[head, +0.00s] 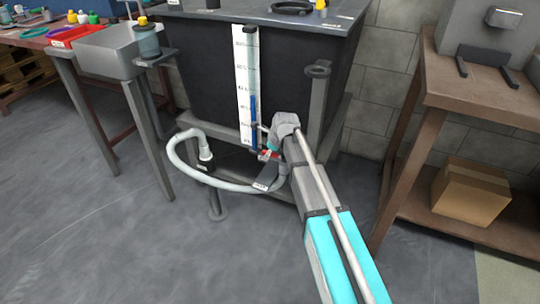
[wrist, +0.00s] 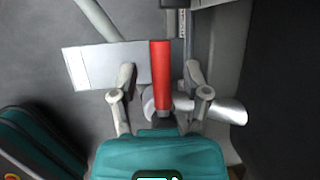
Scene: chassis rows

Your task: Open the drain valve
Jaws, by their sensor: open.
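The drain valve's red lever (wrist: 160,72) lies upright in the wrist view, between the two fingers of my gripper (wrist: 158,76). The fingers are open, one on each side of the lever, with a visible gap to each. A metal pipe (wrist: 228,112) shows behind the right finger. In the head view my gripper (head: 270,143) is at the lower front of the dark tank (head: 200,75), at the valve. Only a small red part shows there, and my arm hides much of the valve.
A white level scale (head: 241,70) with a blue column runs down the tank front. A pale hose (head: 180,165) curves from the valve area to a floor stand. A wooden bench (head: 425,100) stands at right.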

